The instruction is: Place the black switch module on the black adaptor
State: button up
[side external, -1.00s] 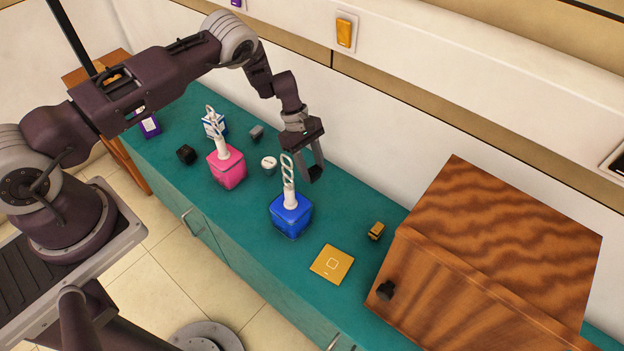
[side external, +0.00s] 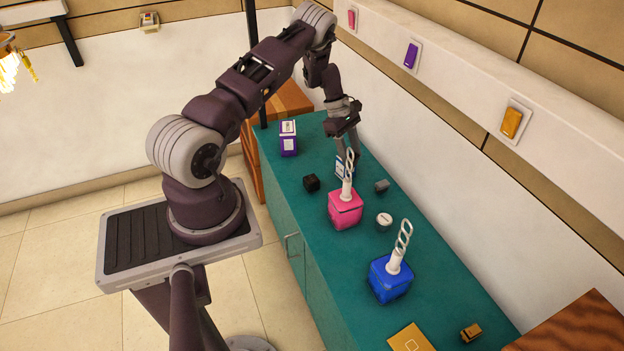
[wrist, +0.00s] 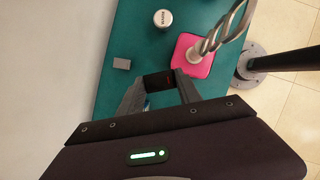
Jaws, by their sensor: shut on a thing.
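My gripper (wrist: 160,88) points down over the far part of the table; it also shows in the side external view (side external: 345,150). Its two fingers are shut on a small dark block, which looks like the black switch module (wrist: 158,81). In the side view this block is too hidden to make out. A black cube (side external: 311,183) lies on the table left of the pink box. I cannot tell whether it is the black adaptor. No other black piece is clearly visible on the table.
A pink box (side external: 345,210) and a blue box (side external: 390,280) carry tall twisted white pieces. A blue-and-white box (side external: 341,169) stands just beneath my gripper. A grey block (side external: 381,186), a white cylinder (side external: 384,221) and a purple box (side external: 288,145) stand around. Wall switches line the right.

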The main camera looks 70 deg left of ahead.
jog(key=s+a+n+t, duration=0.1)
jog(key=s+a+n, duration=0.2)
jog(key=s+a, duration=0.6)
send_over(316, 180)
jog(key=s+a, duration=0.2)
jog(key=shift+y, duration=0.3)
jog(key=f, duration=0.9)
jog(key=shift+w+d+f, duration=0.1)
jog(key=shift+w+f, duration=0.1)
jog(key=shift+w, duration=0.05)
jog(key=shift+f, duration=0.1)
jog(key=o, duration=1.3)
jog(key=shift+o, duration=0.2)
